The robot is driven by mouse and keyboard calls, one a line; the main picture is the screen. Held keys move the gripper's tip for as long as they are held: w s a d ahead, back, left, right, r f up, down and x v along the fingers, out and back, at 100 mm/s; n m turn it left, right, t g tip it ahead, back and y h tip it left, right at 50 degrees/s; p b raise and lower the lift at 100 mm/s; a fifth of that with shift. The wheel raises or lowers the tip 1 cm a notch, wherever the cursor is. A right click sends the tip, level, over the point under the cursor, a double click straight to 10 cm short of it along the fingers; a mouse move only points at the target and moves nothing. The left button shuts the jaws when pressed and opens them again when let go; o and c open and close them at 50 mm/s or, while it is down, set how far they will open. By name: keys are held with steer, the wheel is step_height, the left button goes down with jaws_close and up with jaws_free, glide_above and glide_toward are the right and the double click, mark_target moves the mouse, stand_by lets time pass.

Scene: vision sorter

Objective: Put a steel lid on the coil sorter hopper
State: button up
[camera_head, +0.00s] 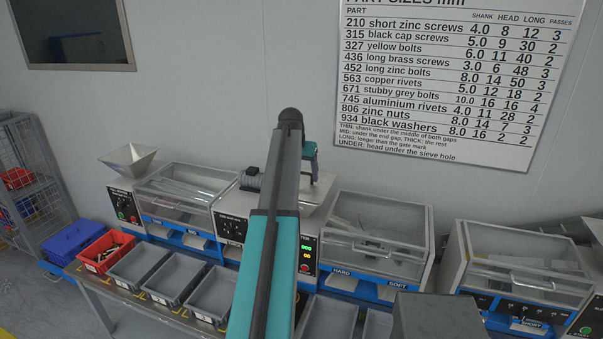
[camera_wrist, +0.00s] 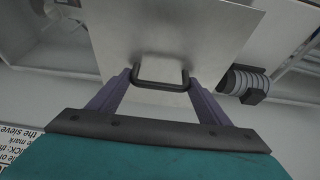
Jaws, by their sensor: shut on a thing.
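A steel lid (camera_wrist: 165,35), a flat grey plate with a dark loop handle (camera_wrist: 160,84), fills the upper middle of the wrist view. My gripper (camera_wrist: 160,76) is shut on this handle, one finger at each side. In the head view, my gripper (camera_head: 312,172) is partly hidden behind my arm, and the lid's pale plate (camera_head: 318,195) shows below it. The coil sorter (camera_head: 232,226) stands beneath, with a dark ribbed coil (camera_head: 252,179) beside the lid. Its hopper is hidden by the lid and my arm, so I cannot tell whether the lid touches it.
A machine with an open hopper (camera_head: 130,158) and clear cover stands at left. More covered machines (camera_head: 378,235) stand at right. Grey bins (camera_head: 138,266), a red bin (camera_head: 106,250) and a blue bin (camera_head: 74,242) line the bench front. A wall chart (camera_head: 450,160) hangs behind.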

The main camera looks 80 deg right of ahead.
steer(key=shift+a+f, duration=0.1)
stand_by(0.6)
steer(key=o, duration=1.4)
steer(key=shift+c, duration=0.2)
steer(key=b+v, duration=0.5)
steer(key=v, duration=0.8)
steer(key=shift+a+r, duration=0.15)
steer(key=shift+r, duration=0.2)
